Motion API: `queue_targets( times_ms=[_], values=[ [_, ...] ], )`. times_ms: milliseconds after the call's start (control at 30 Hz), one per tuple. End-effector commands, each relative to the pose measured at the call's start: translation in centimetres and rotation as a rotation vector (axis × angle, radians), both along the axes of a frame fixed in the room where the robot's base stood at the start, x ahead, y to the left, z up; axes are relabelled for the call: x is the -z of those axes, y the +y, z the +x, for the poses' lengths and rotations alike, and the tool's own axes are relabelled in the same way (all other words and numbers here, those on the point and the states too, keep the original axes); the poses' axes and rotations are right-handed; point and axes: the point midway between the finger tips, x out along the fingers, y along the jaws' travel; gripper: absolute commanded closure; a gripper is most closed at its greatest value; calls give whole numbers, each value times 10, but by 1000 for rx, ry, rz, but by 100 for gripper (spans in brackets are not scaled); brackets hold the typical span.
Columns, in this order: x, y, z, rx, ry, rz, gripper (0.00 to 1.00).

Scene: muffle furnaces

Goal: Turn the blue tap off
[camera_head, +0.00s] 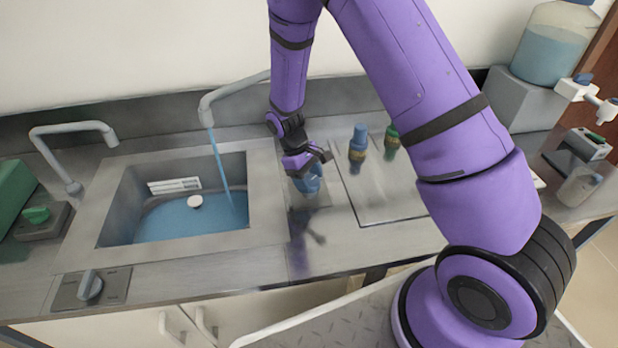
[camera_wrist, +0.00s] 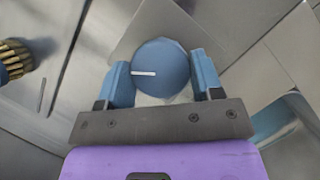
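The blue tap knob (camera_wrist: 160,68) is round, with a short white line on its top, in the middle of the wrist view. In the head view it shows at the counter (camera_head: 310,182), partly hidden by my gripper (camera_head: 306,165). My gripper's two blue-padded fingers (camera_wrist: 163,80) are on either side of the knob and appear to press against it with no clear gap. Water (camera_head: 221,170) runs from the spout (camera_head: 207,108) into the sink (camera_head: 118,212), where blue water stands.
Two small taps, one blue (camera_head: 358,143) and one green (camera_head: 391,141), stand right of my gripper. A second spout (camera_head: 75,130) stands at the left and a grey knob (camera_head: 90,286) at the front left. A bottle (camera_head: 553,45) and a beaker (camera_head: 578,187) are at the right.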

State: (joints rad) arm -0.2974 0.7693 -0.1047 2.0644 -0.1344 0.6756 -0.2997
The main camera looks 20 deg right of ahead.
Motion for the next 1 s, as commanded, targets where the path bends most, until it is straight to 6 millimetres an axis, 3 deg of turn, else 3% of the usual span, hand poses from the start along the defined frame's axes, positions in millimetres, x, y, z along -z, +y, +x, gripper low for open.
queue_targets(
  times_ms=[467, 1000],
  values=[
    [0, -1, 1, 79, 0, 1, 63],
    [0, -2, 2, 468, -2, 1, 63]
  ],
)
